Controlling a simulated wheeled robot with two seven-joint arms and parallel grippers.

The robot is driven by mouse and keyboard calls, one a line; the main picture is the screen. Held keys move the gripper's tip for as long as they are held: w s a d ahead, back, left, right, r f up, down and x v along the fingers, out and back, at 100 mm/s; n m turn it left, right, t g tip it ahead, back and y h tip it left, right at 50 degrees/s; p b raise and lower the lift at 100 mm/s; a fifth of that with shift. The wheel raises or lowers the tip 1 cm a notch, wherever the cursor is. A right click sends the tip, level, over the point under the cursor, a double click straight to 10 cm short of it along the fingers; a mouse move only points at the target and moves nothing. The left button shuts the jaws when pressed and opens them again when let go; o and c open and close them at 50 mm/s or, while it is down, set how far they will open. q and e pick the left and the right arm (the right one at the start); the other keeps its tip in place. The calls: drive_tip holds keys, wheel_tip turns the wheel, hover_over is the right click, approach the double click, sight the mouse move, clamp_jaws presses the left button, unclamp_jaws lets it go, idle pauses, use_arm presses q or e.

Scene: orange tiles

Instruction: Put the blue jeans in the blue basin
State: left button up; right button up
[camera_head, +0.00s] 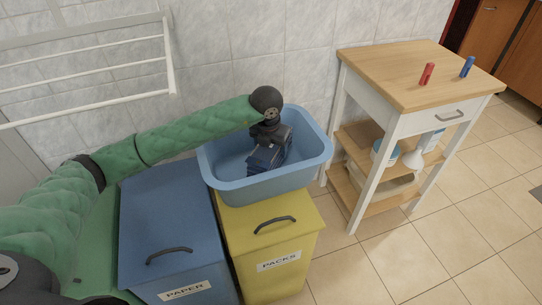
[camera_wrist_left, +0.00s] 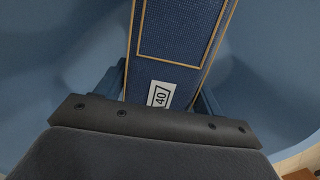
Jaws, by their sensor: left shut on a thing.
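The blue basin (camera_head: 313,150) stands on the yellow bin, against the tiled wall. My left gripper (camera_head: 269,146) reaches down inside it, pointing at its floor. The gripper is shut on the blue jeans (camera_head: 262,163), a dark blue folded bundle within the basin's walls. In the left wrist view the jeans (camera_wrist_left: 180,35) show tan stitching and a white label marked 40, between the gripper fingers. The basin's blue inside (camera_wrist_left: 60,65) surrounds them there. I cannot tell whether the jeans touch the basin floor. My right gripper is not in view.
A blue bin (camera_head: 165,215) labelled PAPER stands left of the yellow bin (camera_head: 262,230) labelled PACKS. A wooden-topped cart (camera_head: 400,65) with red and blue pegs stands at right. A white drying rack (camera_head: 90,70) is at upper left. Floor is clear at lower right.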

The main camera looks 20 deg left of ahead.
use_arm(q)
drive_tip(key=shift+f, duration=1.9)
drive_tip(key=shift+f, duration=0.2)
drive_tip(key=o, duration=1.4)
drive_tip(key=shift+r, duration=0.1)
drive_tip(key=shift+r, duration=0.2)
drive_tip(key=r, duration=0.4)
drive_tip(key=s+r, duration=0.1)
drive_tip(key=r, duration=0.2)
drive_tip(key=s+r, duration=0.1)
drive_tip(key=r, duration=0.3)
drive_tip(key=shift+a+r, duration=0.15)
drive_tip(key=shift+r, duration=0.15)
